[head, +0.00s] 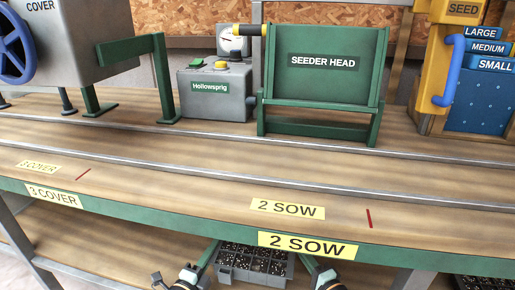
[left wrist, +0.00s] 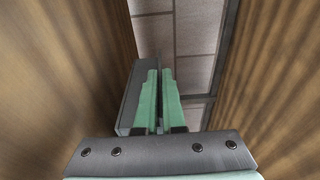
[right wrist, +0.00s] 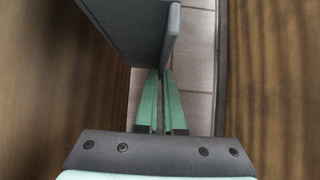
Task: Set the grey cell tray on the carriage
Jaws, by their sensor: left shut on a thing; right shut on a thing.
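The grey cell tray (head: 253,277) shows at the bottom middle of the head view, just below the bench's green front edge. Its cells hold dark, speckled soil. My left gripper (head: 210,254) is at its left side and my right gripper (head: 311,262) at its right side. In the left wrist view, the fingers (left wrist: 160,95) are closed together at the grey tray wall (left wrist: 130,100). In the right wrist view, the fingers (right wrist: 160,100) are closed at the tray's grey wall (right wrist: 135,25). I cannot make out a carriage in any view.
The bench top carries two metal rails (head: 225,170), with "2 SOW" labels (head: 307,246) in front. The seeder head (head: 325,75), a control box (head: 215,95) and the cover machine (head: 75,45) stand behind. A lower wooden shelf (head: 100,245) lies beneath. The bench top between the rails looks clear.

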